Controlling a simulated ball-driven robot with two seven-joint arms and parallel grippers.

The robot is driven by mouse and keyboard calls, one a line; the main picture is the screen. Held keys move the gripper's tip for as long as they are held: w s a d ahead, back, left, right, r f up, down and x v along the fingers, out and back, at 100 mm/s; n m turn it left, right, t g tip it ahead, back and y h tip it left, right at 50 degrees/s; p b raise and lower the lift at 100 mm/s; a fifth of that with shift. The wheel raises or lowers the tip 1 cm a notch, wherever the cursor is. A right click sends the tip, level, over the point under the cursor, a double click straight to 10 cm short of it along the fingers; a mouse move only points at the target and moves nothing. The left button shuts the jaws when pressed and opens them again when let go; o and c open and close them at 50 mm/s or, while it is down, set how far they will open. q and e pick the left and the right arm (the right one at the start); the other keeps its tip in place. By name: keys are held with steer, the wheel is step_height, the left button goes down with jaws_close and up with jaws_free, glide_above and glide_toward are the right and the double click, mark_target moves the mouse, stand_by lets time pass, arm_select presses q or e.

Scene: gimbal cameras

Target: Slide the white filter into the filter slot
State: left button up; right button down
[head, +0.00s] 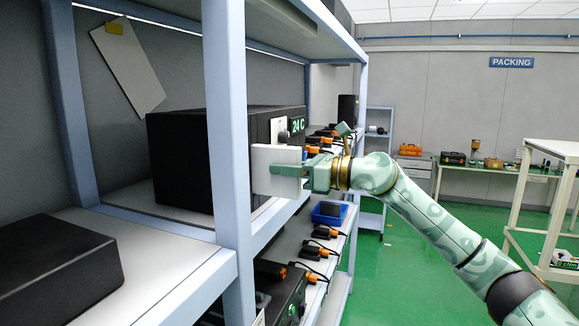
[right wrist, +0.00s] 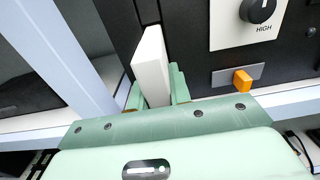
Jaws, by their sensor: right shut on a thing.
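The white filter (head: 262,180) is a flat, pale plate held upright in front of the black machine (head: 180,160) on the shelf. My right gripper (head: 290,171) is shut on the filter. In the right wrist view the filter (right wrist: 151,66) stands edge-on between the two green fingers (right wrist: 156,92), its far end pointing at the machine's dark front. A narrow dark upright opening, seemingly the filter slot (right wrist: 147,12), shows just beyond that end. I cannot tell whether the filter's end is touching or inside it. My left gripper is not in view.
A pale blue shelf post (head: 226,130) stands close left of the filter. The machine front has a "24 C" display (head: 298,125), a black knob (right wrist: 258,10) and an orange tab (right wrist: 242,81). A black box (head: 55,270) lies on the left shelf. Open green floor lies to the right.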

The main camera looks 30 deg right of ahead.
mark_target(270, 194)
steer(key=shift+p+x, duration=1.2)
steer(key=shift+x, duration=0.95)
steer(key=c, duration=1.2)
jaws_free()
steer(key=shift+r, duration=0.1)
steer(key=shift+s+d+b, duration=0.2)
steer(key=shift+b, duration=0.1)
steer(key=b+v, duration=0.8)
steer(key=v, duration=0.8)
steer(key=shift+w, duration=0.15)
